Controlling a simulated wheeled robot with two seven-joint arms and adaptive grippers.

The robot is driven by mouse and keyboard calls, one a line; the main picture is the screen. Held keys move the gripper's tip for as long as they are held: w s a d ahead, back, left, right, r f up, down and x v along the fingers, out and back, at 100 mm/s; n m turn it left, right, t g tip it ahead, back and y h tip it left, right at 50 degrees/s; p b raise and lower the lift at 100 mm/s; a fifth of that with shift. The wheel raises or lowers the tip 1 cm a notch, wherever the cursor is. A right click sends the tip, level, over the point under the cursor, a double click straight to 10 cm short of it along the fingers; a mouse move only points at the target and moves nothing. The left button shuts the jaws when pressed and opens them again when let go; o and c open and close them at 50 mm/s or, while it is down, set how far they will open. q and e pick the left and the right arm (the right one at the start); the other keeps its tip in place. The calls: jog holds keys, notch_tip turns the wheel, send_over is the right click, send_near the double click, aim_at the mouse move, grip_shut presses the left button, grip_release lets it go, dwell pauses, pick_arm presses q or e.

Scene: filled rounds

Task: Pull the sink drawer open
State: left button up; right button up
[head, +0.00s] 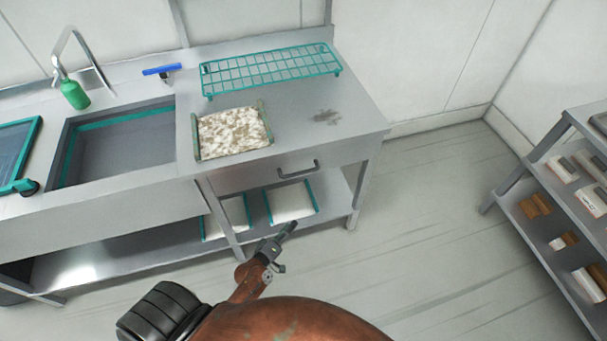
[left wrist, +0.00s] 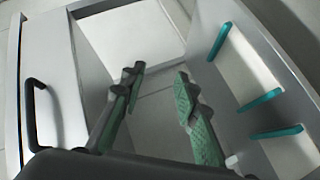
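The sink drawer (head: 262,176) is a grey metal front under the right end of the counter, and it looks shut. Its dark bar handle (head: 298,170) sits on the front. In the left wrist view the drawer front (left wrist: 60,78) is at the left, with the handle (left wrist: 36,112) near the left edge. My left gripper (head: 286,232) is in front of the unit, below and apart from the handle. Its two green-padded fingers (left wrist: 158,80) are spread with nothing between them. My right gripper is not in view.
The counter holds a soiled tray (head: 232,132), a teal wire rack (head: 270,68), a green bottle (head: 74,92) and a sink basin (head: 120,150). Teal-edged white trays (head: 290,201) lie on the lower shelf. A stocked shelf unit (head: 550,195) stands right. The floor (head: 430,190) between is clear.

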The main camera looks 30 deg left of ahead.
pick_arm(q)
jog(key=w+r+n+t, duration=0.3)
jog(key=w+r, duration=0.1)
jog(key=r, duration=1)
jog(key=n+t+y+b, duration=0.1)
jog(key=n+t, duration=0.1)
send_near(302, 172)
jog(key=w, duration=0.3)
jog(key=shift+w+a+r+p, duration=0.1)
jog(key=shift+w+r+p, duration=0.05)
jog(key=shift+w, duration=1)
jog(key=shift+w+a+r+p, duration=0.1)
jog(key=shift+w+a+p, duration=0.05)
jog(key=shift+w, duration=1)
jog(key=shift+w+a+r+p, duration=0.1)
jog(key=shift+w+r+p, duration=0.05)
jog(key=shift+w, duration=1)
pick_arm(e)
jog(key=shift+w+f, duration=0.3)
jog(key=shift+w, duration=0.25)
pick_arm(q)
jog(key=shift+c, duration=0.3)
grip_shut()
